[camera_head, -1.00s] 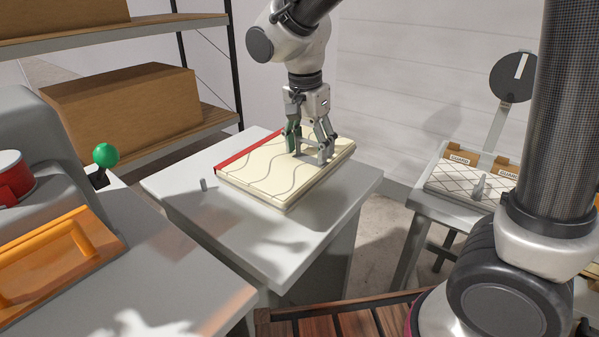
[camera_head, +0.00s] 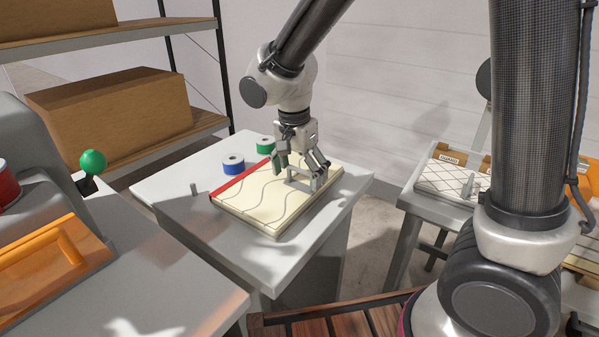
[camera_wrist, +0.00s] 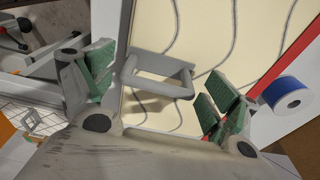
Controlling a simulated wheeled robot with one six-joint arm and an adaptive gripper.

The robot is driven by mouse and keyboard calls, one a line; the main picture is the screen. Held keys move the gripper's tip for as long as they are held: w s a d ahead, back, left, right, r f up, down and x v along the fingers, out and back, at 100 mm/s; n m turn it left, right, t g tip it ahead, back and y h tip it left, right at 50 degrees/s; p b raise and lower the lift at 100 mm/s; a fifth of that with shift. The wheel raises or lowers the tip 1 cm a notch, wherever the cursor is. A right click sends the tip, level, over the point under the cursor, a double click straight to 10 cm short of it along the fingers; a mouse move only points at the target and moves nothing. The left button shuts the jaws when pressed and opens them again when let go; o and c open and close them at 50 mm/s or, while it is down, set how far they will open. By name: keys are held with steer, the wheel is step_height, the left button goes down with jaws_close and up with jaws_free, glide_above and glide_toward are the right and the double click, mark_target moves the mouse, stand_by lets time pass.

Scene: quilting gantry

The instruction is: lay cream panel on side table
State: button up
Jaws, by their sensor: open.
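The cream panel (camera_head: 262,206) has wavy grey stitch lines and a red strip (camera_head: 240,181) along its left edge. It lies flat on the grey-white side table (camera_head: 190,214). A grey bar handle (camera_head: 302,179) stands on its right part. My gripper (camera_head: 302,172) is above the panel at the handle. In the wrist view the green-padded fingers of my gripper (camera_wrist: 155,90) are spread wide on both sides of the handle (camera_wrist: 158,80), apart from it. The cream panel (camera_wrist: 205,40) fills the middle of that view.
A blue spool (camera_head: 233,166) and a green spool (camera_head: 266,146) stand behind the panel on the table. A small peg (camera_head: 194,189) is at the left. An orange tray (camera_head: 45,262) and a green knob (camera_head: 93,162) are further left. A white quilted panel (camera_head: 448,180) lies on a right-hand stand.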

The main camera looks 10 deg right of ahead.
step_height(320, 180, up, 12)
steer(key=s+a, duration=0.1)
steer(key=s+d+r+n+t+y, duration=0.1)
steer(key=s+d+r+n, duration=0.1)
steer(key=d, duration=0.5)
steer(key=s+d+r+n, duration=0.1)
steer(key=s+d, duration=0.1)
steer(key=d, duration=0.5)
steer(key=s+d+f+n+t, duration=0.1)
steer(key=s+d+n, duration=0.5)
steer(key=s+d, duration=0.6)
steer(key=shift+s+d+t, duration=0.15)
steer(key=shift+d+t, duration=0.3)
steer(key=shift+t, duration=0.25)
steer(key=shift+a, duration=0.15)
